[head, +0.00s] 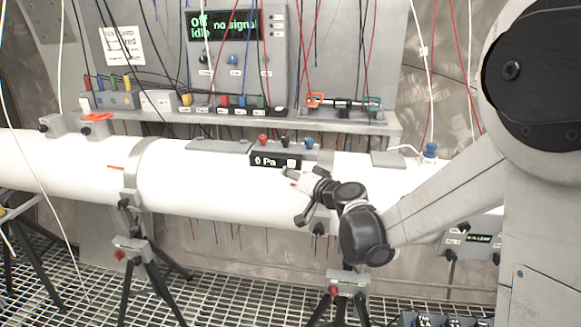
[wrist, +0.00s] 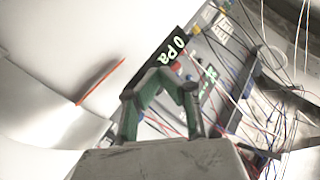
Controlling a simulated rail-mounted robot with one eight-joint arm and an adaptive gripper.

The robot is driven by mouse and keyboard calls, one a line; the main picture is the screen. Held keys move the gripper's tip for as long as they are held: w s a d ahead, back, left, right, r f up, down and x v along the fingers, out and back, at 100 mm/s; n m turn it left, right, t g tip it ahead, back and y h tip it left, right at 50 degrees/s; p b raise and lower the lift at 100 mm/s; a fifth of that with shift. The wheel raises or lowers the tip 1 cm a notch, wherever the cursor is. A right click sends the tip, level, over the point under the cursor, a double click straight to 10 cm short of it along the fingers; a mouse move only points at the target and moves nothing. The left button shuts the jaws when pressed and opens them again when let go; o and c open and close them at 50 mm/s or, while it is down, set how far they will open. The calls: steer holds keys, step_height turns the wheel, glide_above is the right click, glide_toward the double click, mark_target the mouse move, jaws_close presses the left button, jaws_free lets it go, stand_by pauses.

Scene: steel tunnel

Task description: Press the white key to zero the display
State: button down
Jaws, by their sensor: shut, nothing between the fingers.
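A black display box (head: 266,160) reading "0 Pa" sits on top of the white pipe, below the shelf. It shows tilted in the wrist view (wrist: 160,60), just beyond my fingers. Small white patches show at its right end in the head view; I cannot tell for sure which is the white key. My gripper (head: 291,177) is at the lower right of the display box, in front of the pipe. In the wrist view my gripper (wrist: 160,80) is shut and empty, its fingers covering part of the display area. I cannot tell whether it touches the box.
Red and blue knobs (head: 308,143) stand just above the display box. A shelf (head: 350,122) with coloured plugs runs behind, under a panel (head: 235,50) reading "off idle no signal". Cables hang in front. Tripods (head: 140,265) support the white pipe (head: 70,165).

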steer(key=shift+s+a+b, duration=0.15)
steer(key=shift+s+a, duration=0.05)
steer(key=shift+s, duration=1)
steer(key=shift+s+a+b, duration=0.15)
steer(key=shift+s+a, duration=0.05)
steer(key=shift+s, duration=1)
steer(key=s+d+g+h, duration=0.2)
steer(key=s+d+h, duration=0.1)
steer(key=s+d, duration=0.4)
steer(key=s+d+f+g+h, duration=0.1)
steer(key=s+d, duration=0.6)
steer(key=s, duration=0.7)
steer(key=s+d+f+g+h, duration=0.1)
steer(key=s+d+g+h, duration=0.2)
steer(key=s, duration=0.7)
steer(key=d+h, duration=0.2)
steer(key=d, duration=0.2)
steer(key=shift+s, duration=0.35)
